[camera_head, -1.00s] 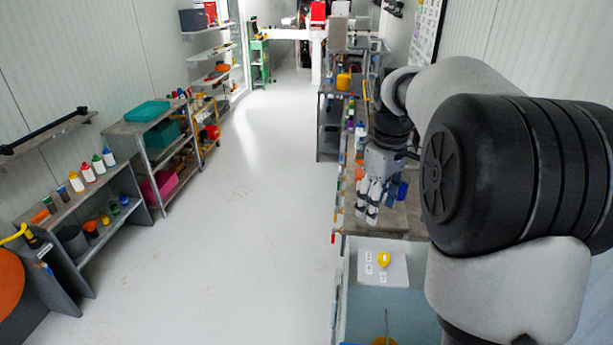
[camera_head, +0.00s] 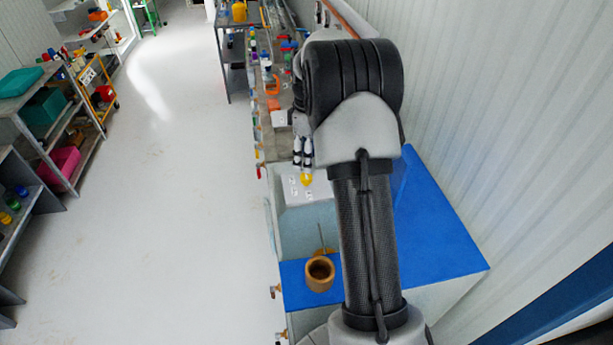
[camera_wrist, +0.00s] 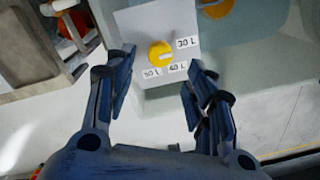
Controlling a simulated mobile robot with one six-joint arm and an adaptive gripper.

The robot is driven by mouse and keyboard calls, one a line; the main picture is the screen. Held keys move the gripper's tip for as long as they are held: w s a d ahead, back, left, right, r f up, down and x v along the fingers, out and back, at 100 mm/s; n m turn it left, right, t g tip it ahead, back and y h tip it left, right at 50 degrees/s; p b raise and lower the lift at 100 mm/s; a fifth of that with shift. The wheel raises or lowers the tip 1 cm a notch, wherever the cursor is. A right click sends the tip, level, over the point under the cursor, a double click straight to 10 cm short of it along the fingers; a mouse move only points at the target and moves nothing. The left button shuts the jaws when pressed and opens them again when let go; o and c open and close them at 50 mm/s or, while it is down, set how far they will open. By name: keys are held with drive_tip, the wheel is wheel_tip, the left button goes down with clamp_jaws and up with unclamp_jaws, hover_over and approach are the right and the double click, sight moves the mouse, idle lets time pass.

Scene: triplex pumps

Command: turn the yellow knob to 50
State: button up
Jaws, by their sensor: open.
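The yellow knob (camera_head: 306,179) sits on a pale panel (camera_head: 290,190) on the side of the light grey tank. In the wrist view the knob (camera_wrist: 160,53) is round, with a small pale mark at its lower right. Labels "30 L" (camera_wrist: 187,43), "40 L" (camera_wrist: 177,67) and "50 L" (camera_wrist: 151,72) run around its right and lower sides. The mark appears to lie between 30 L and 40 L; its exact setting is unclear. My gripper (camera_wrist: 162,66) is open, its fingers framing the knob with gaps on both sides. In the head view my gripper (camera_head: 303,151) shows just beyond the knob.
A blue top (camera_head: 440,235) with a brown cup (camera_head: 320,273) lies nearer me. A thin rod rises from a yellow-brown piece (camera_head: 325,252) in the tank. A cluttered bench (camera_head: 262,95) stands beyond. The white floor (camera_head: 170,220) at left is clear.

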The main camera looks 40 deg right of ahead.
sight(307, 175)
wheel_tip(307, 175, down, 7)
drive_tip(key=shift+s+a+r+b, duration=0.1)
drive_tip(key=shift+r+b, duration=0.05)
drive_tip(key=shift+b, duration=0.4)
drive_tip(key=c, duration=1.1)
